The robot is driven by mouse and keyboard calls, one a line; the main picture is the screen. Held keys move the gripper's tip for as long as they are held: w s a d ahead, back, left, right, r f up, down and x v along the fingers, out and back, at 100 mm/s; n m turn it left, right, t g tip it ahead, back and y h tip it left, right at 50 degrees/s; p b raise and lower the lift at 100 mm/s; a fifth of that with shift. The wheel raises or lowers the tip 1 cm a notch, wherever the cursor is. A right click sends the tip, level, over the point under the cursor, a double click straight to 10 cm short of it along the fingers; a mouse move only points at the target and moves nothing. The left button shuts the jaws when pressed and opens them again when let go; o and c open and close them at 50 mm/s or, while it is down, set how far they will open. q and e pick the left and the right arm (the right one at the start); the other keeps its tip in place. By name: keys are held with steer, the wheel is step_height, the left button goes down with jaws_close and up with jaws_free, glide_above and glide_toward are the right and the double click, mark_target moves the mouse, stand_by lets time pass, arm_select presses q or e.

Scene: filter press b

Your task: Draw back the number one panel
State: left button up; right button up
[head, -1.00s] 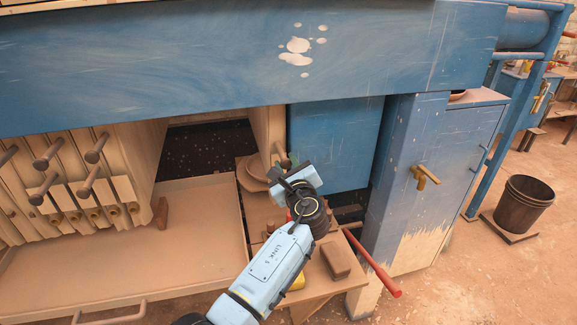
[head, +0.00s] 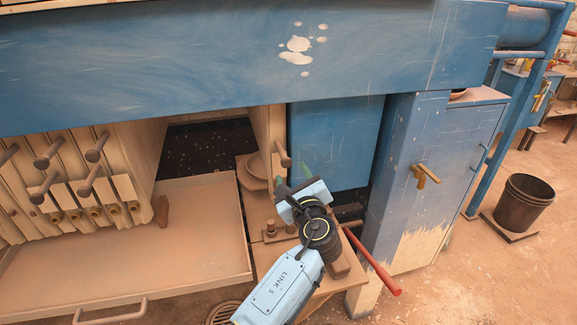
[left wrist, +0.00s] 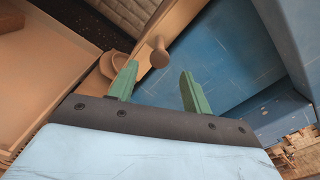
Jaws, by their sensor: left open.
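A single pale panel (head: 264,130) stands apart from the plate pack, beside a blue block. A round peg handle (head: 284,156) sticks out of its near edge. The same handle (left wrist: 158,52) shows in the left wrist view, beyond the fingertips and nearly between their lines. My left gripper (head: 293,179) is open and empty, just below and in front of this handle. Its green fingers (left wrist: 157,88) are apart and do not touch the handle. No panel number is readable. My right gripper is not in view.
A pack of pale plates (head: 70,180) with several peg handles hangs at the left over a tray (head: 190,250). The blue block (head: 335,145) stands close right of the handle. A red lever (head: 372,262) sticks out near my arm. A bucket (head: 523,204) stands far right.

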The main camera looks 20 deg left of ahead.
arm_select(q)
steer(key=v, duration=0.7)
steer(key=shift+s+d, duration=0.1)
steer(key=shift+d, duration=0.05)
